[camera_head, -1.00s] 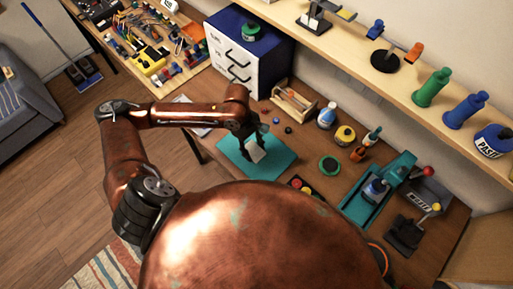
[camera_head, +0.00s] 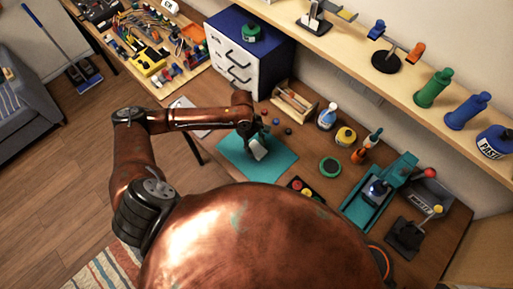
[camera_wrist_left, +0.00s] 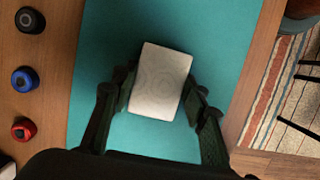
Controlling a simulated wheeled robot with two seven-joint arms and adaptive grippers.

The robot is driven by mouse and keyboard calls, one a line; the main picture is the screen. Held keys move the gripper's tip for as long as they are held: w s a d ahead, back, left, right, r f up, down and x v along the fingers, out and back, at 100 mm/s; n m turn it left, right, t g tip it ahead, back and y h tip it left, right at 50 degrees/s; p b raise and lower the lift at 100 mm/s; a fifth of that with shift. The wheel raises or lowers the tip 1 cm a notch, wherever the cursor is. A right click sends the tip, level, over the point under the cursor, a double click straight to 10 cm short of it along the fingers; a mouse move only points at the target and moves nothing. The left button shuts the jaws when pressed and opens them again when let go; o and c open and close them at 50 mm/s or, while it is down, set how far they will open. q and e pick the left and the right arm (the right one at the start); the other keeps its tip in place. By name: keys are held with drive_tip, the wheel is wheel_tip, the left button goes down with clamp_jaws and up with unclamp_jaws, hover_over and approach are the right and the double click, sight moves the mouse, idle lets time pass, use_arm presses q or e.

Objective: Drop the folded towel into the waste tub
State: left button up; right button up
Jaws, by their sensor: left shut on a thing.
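The folded towel is a small pale rectangular pad (camera_head: 260,152) over the teal mat (camera_head: 278,168) on the workbench. My left gripper (camera_head: 254,145) is shut on it, with the dark fingers at its two sides. In the left wrist view the towel (camera_wrist_left: 160,80) sits between the fingertips of my left gripper (camera_wrist_left: 160,92), over the teal mat. Its height above the mat is hard to tell. I cannot make out a waste tub for sure. My right gripper is not in view.
A white drawer cabinet (camera_head: 238,62) stands behind the mat. Bottles, a green round disc (camera_head: 330,167) and a teal vise-like tool (camera_head: 378,190) stand to the right. A wooden shelf (camera_head: 405,95) runs above. A dark rounded object (camera_wrist_left: 300,22) shows at the wrist view's corner.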

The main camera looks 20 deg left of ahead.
use_arm(q)
drive_tip(key=o, duration=1.1)
drive_tip(key=shift+f, duration=0.1)
